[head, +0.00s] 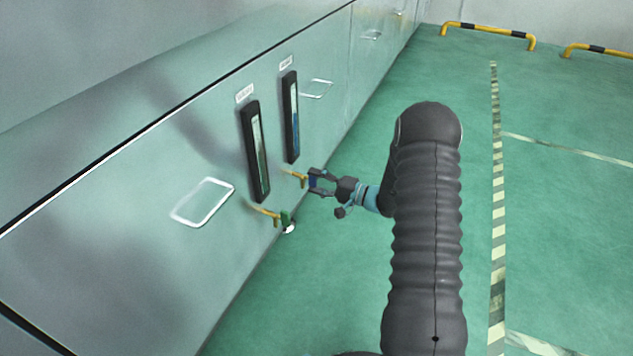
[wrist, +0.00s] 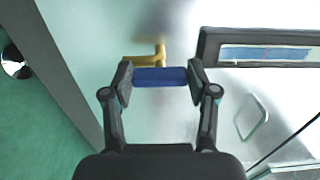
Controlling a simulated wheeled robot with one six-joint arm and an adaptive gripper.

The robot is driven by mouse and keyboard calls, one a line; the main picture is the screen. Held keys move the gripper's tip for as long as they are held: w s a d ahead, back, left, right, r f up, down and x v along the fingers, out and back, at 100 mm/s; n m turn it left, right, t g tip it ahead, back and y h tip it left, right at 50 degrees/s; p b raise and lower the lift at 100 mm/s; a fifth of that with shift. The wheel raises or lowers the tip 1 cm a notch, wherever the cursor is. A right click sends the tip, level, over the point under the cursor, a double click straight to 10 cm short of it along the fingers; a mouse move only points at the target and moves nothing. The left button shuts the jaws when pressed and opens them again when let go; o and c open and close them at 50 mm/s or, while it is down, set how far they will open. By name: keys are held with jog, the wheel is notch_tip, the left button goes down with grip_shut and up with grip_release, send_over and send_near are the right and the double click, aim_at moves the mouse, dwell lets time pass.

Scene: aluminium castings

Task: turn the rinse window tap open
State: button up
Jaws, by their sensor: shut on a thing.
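A blue tap handle (wrist: 160,77) sits between my gripper's fingers (wrist: 161,80) in the wrist view, with both pads against its ends. Its brass tap body (wrist: 150,58) shows just behind it, coming from the tank wall. In that view the handle lies roughly parallel to the long side of the window (wrist: 265,53). In the head view my gripper (head: 318,182) is at the brass tap (head: 297,176) below the right window (head: 291,115), which holds blue liquid. The labels are too small to read surely.
A second window (head: 256,150) is on the left, with a green-handled tap (head: 285,218) below it, close to my gripper. Metal recessed handles (head: 203,202) sit on the tank wall (head: 120,230).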

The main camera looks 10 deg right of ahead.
jog(key=o, duration=1.2)
jog(key=shift+c, duration=0.2)
jog(key=v, duration=1.2)
